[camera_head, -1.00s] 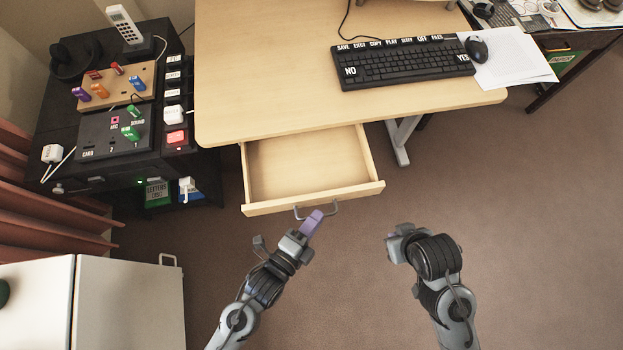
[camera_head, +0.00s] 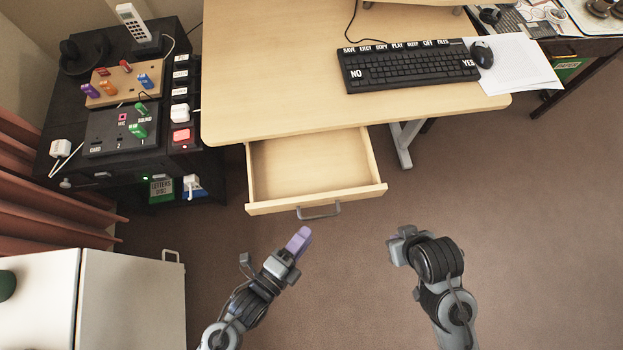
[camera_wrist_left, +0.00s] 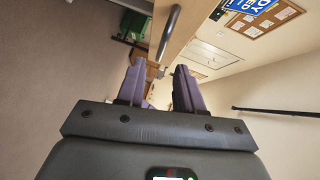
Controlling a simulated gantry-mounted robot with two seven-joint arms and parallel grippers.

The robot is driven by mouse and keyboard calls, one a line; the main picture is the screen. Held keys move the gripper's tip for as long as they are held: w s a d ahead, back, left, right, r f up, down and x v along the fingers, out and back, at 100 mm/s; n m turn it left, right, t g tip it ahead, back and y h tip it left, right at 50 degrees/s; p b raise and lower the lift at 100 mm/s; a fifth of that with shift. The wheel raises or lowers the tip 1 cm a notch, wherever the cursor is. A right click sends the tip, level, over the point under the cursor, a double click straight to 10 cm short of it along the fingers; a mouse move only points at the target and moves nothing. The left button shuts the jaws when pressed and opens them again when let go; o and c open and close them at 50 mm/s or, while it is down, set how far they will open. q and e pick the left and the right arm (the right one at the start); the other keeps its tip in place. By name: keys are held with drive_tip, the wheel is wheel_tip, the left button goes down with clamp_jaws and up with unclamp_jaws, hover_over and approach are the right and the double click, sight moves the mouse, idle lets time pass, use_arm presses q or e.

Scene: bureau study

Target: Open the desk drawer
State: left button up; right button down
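The desk drawer (camera_head: 310,172) is pulled out from under the wooden desk, and its empty inside shows. Its grey bar handle (camera_head: 319,212) is on the front panel and also shows in the left wrist view (camera_wrist_left: 169,32). My left gripper (camera_head: 301,241) has purple fingers and is just in front of and below the handle, apart from it. In the left wrist view its fingers (camera_wrist_left: 160,88) are spread with nothing between them. My right gripper (camera_head: 393,246) is to the right, clear of the drawer; its fingers cannot be made out.
The desk top (camera_head: 270,70) bears a black keyboard (camera_head: 411,66) and a mouse (camera_head: 481,54). A black cabinet with a switch panel (camera_head: 122,130) stands left of the drawer. A white cabinet (camera_head: 130,300) is at the lower left. The floor before the drawer is clear.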

use_arm(q)
drive_tip(key=shift+v, duration=2.55)
drive_tip(key=w+a+f+n+g+y, duration=0.1)
drive_tip(key=w+a+n+g+y, duration=0.2)
drive_tip(key=w+a+n+y, duration=0.7)
drive_tip(key=s+a+r+n+g+p, duration=0.25)
drive_tip(key=s+a+n+g, duration=0.45)
drive_tip(key=n, duration=0.6)
wheel_tip(320, 180, up, 35)
drive_tip(key=s+t+p, duration=0.1)
drive_tip(key=p, duration=3.2)
drive_tip(key=shift+f, duration=0.15)
drive_tip(key=shift+s+a, duration=0.15)
drive_tip(key=shift+s, duration=0.05)
